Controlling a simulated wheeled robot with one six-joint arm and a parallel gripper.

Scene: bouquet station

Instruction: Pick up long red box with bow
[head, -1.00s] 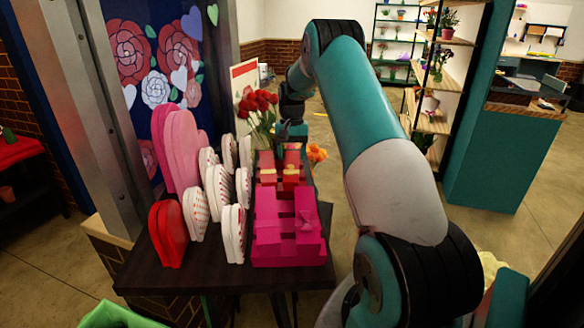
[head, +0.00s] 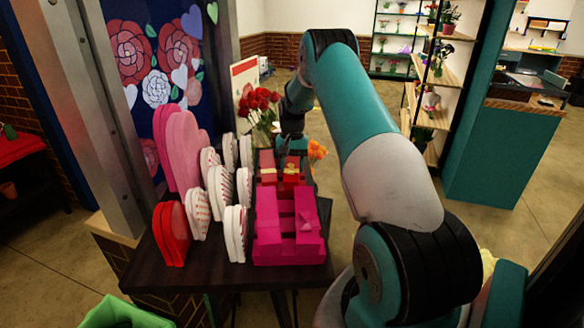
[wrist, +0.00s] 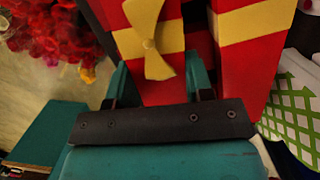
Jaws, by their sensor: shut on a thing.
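A long red box with a yellow ribbon and bow (wrist: 165,85) stands between my gripper's two teal fingers (wrist: 160,82) in the wrist view. The fingers are shut on it. A second red box with a yellow band (wrist: 250,62) is close beside it on the right. In the head view the red boxes (head: 291,166) show behind the magenta boxes on the dark table, and my gripper (head: 291,146) is at their far end. The fingertips are mostly hidden there. I cannot tell whether the held box is clear of the table.
Magenta boxes (head: 283,251) stand at the front of the table (head: 143,270). White heart boxes (head: 235,235), a red heart box (head: 171,235) and pink hearts (head: 185,150) crowd the left. Red roses (head: 259,104) stand behind. Open floor lies to the right.

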